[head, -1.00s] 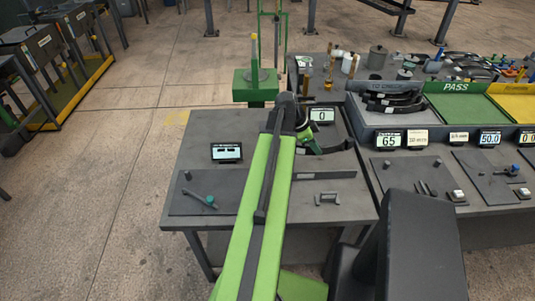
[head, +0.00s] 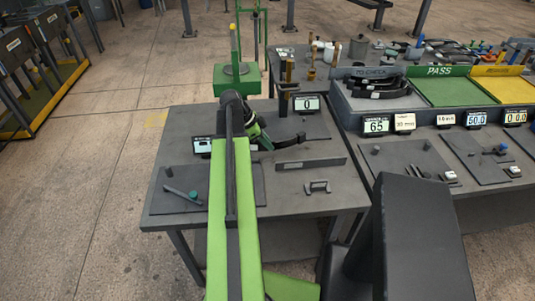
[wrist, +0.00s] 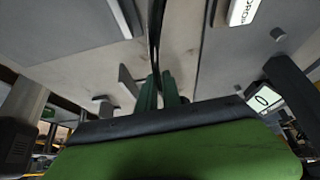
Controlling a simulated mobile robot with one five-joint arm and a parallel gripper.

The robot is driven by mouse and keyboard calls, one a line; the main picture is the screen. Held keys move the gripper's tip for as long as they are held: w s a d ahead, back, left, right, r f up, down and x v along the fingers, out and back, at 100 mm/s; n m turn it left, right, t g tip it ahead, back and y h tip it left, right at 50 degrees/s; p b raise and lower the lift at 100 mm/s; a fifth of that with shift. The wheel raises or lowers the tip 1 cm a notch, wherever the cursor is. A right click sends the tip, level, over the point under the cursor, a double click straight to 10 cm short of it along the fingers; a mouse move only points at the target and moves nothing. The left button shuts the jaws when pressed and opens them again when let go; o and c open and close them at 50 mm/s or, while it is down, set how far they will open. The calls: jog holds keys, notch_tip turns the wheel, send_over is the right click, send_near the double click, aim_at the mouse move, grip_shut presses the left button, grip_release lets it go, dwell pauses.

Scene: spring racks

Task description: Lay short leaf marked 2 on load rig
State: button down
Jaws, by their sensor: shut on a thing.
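My gripper (head: 258,138) is shut on a dark, slightly curved strip (head: 290,141), which sticks out to the right above the bench. I take the strip to be the short leaf; no mark 2 is readable on it. In the wrist view the green fingers (wrist: 160,92) close on the dark strip (wrist: 155,35), seen nearly edge-on. My arm hides part of the bench.
The grey bench (head: 330,192) carries a display reading 0 (head: 307,104), a flat bar (head: 310,163), a small bracket (head: 317,187) and a dark plate with a green-knobbed tool (head: 185,195). At right, a tray of dark leaves (head: 345,100) adjoins the green PASS bin (head: 445,90).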

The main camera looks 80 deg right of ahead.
jog(key=shift+f+b, duration=2.2)
jog(key=c, duration=1.5)
grip_release()
jog(key=shift+r, duration=0.1)
jog(key=shift+r, duration=0.1)
jog(key=shift+r+p, duration=0.25)
jog(key=shift+p, duration=0.15)
jog(key=p+v, duration=1)
jog(key=v, duration=0.1)
jog(key=shift+w+a+r, duration=0.1)
jog(key=shift+w+r, duration=0.1)
jog(key=shift+r, duration=0.05)
